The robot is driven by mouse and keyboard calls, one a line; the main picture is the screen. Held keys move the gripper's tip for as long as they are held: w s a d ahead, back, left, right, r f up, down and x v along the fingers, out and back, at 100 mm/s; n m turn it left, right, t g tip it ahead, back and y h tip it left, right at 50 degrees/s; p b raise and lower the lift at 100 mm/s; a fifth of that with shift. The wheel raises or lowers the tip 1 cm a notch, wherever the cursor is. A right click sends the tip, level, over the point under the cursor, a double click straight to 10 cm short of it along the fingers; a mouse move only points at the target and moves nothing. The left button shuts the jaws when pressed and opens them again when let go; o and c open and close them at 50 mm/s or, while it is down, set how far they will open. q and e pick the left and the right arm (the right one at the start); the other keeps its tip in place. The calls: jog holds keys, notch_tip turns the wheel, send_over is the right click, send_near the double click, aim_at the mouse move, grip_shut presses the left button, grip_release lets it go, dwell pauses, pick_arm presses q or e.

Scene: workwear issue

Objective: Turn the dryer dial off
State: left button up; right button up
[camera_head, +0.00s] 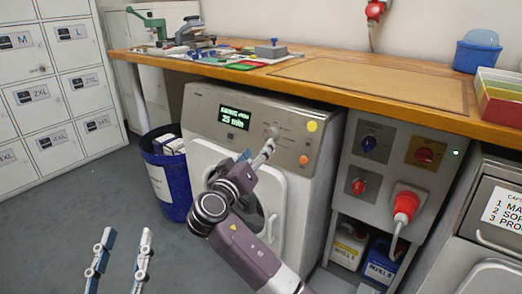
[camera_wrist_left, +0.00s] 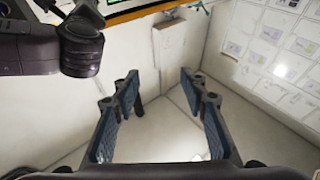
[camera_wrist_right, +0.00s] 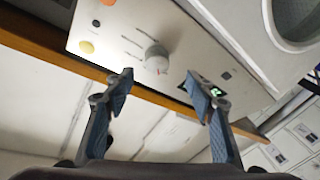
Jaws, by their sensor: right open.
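The dryer (camera_head: 312,185) is a white machine with a beige control panel. Its dial (camera_head: 273,131) is to the right of a lit green display (camera_head: 233,117) reading "35 min". In the right wrist view the dial (camera_wrist_right: 157,58) is a pale round knob with a small red mark. My right gripper (camera_head: 267,147) is at the panel, open, with the dial between and just beyond its fingertips; I cannot tell whether they touch it. My left gripper (camera_head: 126,236) is open and empty, low over the floor at the left; its spread fingers show in the left wrist view (camera_wrist_left: 158,76).
A wooden worktop (camera_head: 350,88) overhangs the dryer. A yellow button (camera_head: 312,126) and an orange button (camera_head: 304,160) sit on the panel's right. A blue bin (camera_head: 172,190) stands left of the dryer. A grey socket panel (camera_head: 392,140) with a red plug (camera_head: 405,204) is at right.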

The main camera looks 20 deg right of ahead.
aim_at(269, 136)
jog(key=x, duration=0.2)
jog(key=b+x, duration=0.1)
jog(key=x, duration=0.4)
jog(key=shift+d+r, duration=0.1)
jog(key=shift+r, duration=0.2)
jog(key=shift+w+d, duration=0.2)
jog(key=shift+w, duration=0.05)
pick_arm(q)
jog(key=s+r+t+h, duration=0.1)
jog(key=s+r+t, duration=0.3)
jog(key=r, duration=0.3)
jog(key=shift+s+a+r+t, duration=0.2)
jog(key=shift+s+r+t, duration=0.1)
jog(key=shift+s, duration=0.1)
pick_arm(e)
jog(key=shift+c, duration=0.4)
jog(key=c, duration=1.1)
pick_arm(q)
jog(key=shift+h, duration=0.4)
jog(key=shift+s+b, duration=0.1)
jog(key=shift+b, duration=0.2)
